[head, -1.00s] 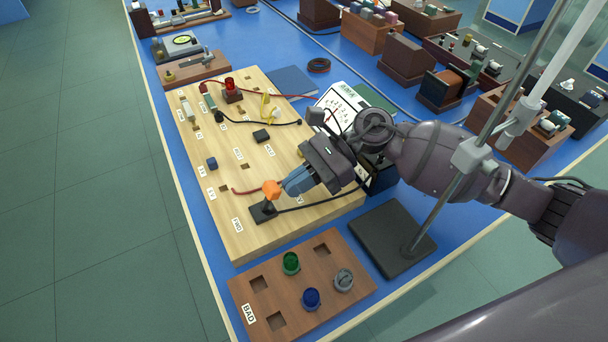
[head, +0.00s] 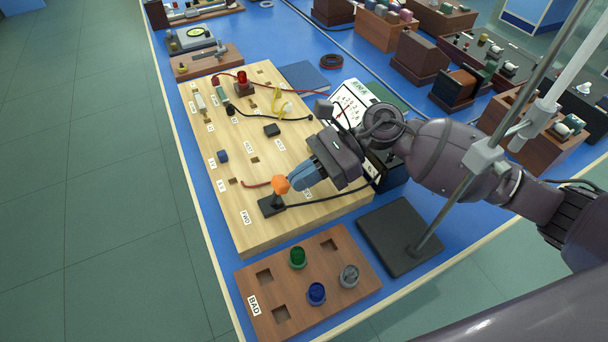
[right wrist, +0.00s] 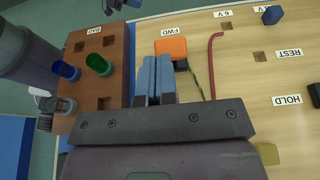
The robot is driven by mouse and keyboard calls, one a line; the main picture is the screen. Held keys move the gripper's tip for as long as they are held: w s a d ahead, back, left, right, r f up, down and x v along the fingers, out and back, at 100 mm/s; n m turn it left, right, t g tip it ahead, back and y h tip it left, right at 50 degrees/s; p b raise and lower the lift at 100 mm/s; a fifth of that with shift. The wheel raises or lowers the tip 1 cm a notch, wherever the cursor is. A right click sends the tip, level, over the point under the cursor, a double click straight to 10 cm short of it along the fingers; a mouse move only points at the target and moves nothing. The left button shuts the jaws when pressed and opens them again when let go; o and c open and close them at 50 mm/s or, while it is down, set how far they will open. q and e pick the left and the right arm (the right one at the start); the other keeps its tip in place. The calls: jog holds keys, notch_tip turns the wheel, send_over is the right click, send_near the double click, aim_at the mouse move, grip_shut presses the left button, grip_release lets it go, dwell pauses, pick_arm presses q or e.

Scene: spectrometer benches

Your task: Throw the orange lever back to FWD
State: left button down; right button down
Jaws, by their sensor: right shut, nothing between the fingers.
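The lever has an orange knob (head: 281,184) on a dark stem, rising from a black base (head: 271,206) near the front of the light wooden board (head: 225,245). The FWD label (head: 245,217) lies just left of that base. My right gripper (head: 293,185) is shut and empty, its blue fingers right beside the knob on its right side. In the right wrist view the knob (right wrist: 171,47) sits just beyond the closed fingertips (right wrist: 156,62), close to the FWD label (right wrist: 176,32). I cannot tell whether fingers and knob touch.
A brown tray (head: 350,315) marked BAD holds green, blue and grey pieces in front of the board. A black stand base (head: 400,235) with a metal rod is at right. A black cable and red wire lie near the lever. A meter (head: 350,105) stands behind my arm.

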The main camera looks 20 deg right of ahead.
aim_at(278, 188)
jog(key=shift+a+r, duration=0.15)
jog(key=shift+s+a+r, duration=0.1)
jog(key=shift+a+r, duration=0.3)
jog(key=shift+a, duration=0.1)
jog(key=shift+s+a+r+p, duration=0.15)
jog(key=shift+a+r, duration=0.1)
jog(key=shift+a, duration=0.15)
jog(key=shift+s+a+r+p, duration=0.1)
jog(key=shift+a+r+p, duration=0.1)
jog(key=shift+a, duration=0.2)
jog(key=shift+s+a+r, duration=0.1)
jog(key=shift+a+r, duration=0.05)
jog(key=shift+a, duration=0.65)
jog(key=shift+r, duration=0.15)
jog(key=shift+r+p, duration=0.35)
jog(key=shift+r, duration=0.3)
jog(key=shift+f, duration=0.15)
